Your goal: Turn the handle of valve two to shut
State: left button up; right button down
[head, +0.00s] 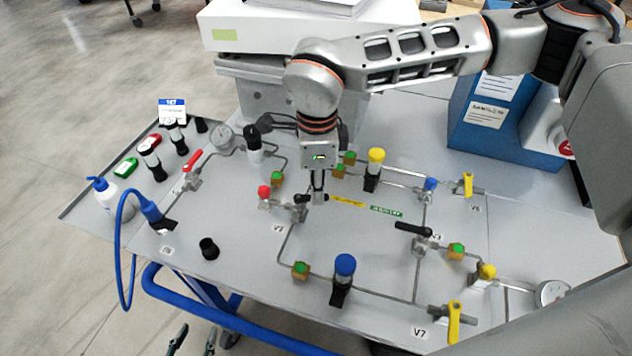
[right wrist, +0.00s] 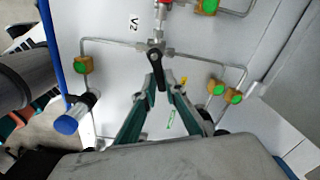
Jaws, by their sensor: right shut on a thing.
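Valve two (head: 299,212) sits left of the panel's middle; the wrist view shows its body (right wrist: 156,47) beside the label V2 (right wrist: 133,22). Its black lever handle (right wrist: 151,92) points away from the red-capped fitting, across the pipe run that passes left and right in that view. My right gripper (head: 318,198) reaches down from above with its fingers (right wrist: 162,80) closed around the handle; the arm hides part of the pipework behind. My left gripper (head: 193,343) is low at the bottom edge in the head view, off the panel, fingers apart and empty.
A red knob (head: 264,191) stands close left of valve two. Blue-capped (head: 345,266) and yellow-capped (head: 375,160) cylinders rise from the panel. Another black-handled valve (head: 414,230) is to the right. A blue hose (head: 122,235) loops over the left edge.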

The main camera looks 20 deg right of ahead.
jog(key=shift+s+a+m, duration=0.15)
jog(key=shift+s+m, duration=0.2)
jog(key=shift+m, duration=0.7)
jog(key=shift+s+a+m, duration=0.15)
jog(key=shift+s+m, duration=0.2)
jog(key=shift+m, duration=0.7)
jog(key=c, duration=2.1)
grip_release()
notch_tip(320, 180, up, 12)
